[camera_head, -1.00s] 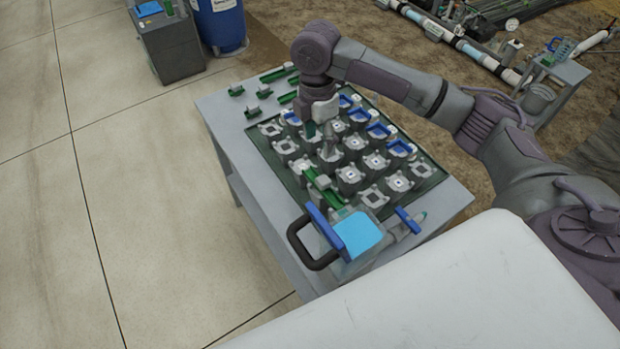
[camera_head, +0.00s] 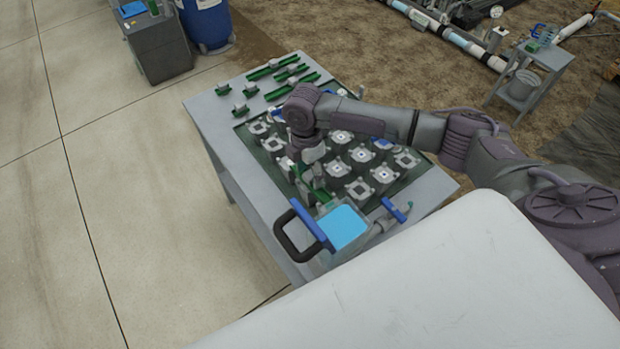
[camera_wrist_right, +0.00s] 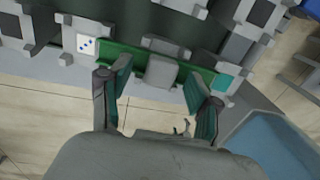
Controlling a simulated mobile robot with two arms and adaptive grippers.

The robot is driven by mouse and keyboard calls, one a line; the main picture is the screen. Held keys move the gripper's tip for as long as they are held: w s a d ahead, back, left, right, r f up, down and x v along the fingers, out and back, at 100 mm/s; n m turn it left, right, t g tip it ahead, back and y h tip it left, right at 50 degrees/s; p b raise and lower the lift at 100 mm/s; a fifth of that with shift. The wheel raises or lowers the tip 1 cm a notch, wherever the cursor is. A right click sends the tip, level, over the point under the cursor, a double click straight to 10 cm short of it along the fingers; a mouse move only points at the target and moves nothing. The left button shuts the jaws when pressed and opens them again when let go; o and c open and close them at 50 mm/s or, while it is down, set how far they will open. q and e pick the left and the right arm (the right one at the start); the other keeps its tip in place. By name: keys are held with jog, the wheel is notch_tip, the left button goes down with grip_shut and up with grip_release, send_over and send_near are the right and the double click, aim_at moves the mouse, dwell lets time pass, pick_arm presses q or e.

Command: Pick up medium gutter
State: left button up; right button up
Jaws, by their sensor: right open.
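A green gutter with a grey block on it (camera_wrist_right: 108,52) lies along the near edge of the tray, and its green end also shows in the head view (camera_head: 321,194). My right gripper (camera_wrist_right: 157,84) is open, with its two fingers apart on either side of the grey block. I cannot tell whether the fingers touch the gutter. In the head view my right gripper (camera_head: 307,168) is low over the left near part of the tray and partly hides the gutter. Other green gutters of different lengths (camera_head: 272,68) lie at the table's far end. My left gripper is not in view.
The grey table (camera_head: 215,112) bears a dark green tray (camera_head: 412,181) with several grey square fittings. A light-blue-topped container with a black handle (camera_head: 344,226) stands close to the near side of the gutter. A blue barrel (camera_head: 206,22) stands beyond the table.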

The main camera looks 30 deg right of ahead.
grip_shut()
jog(key=shift+r, duration=0.2)
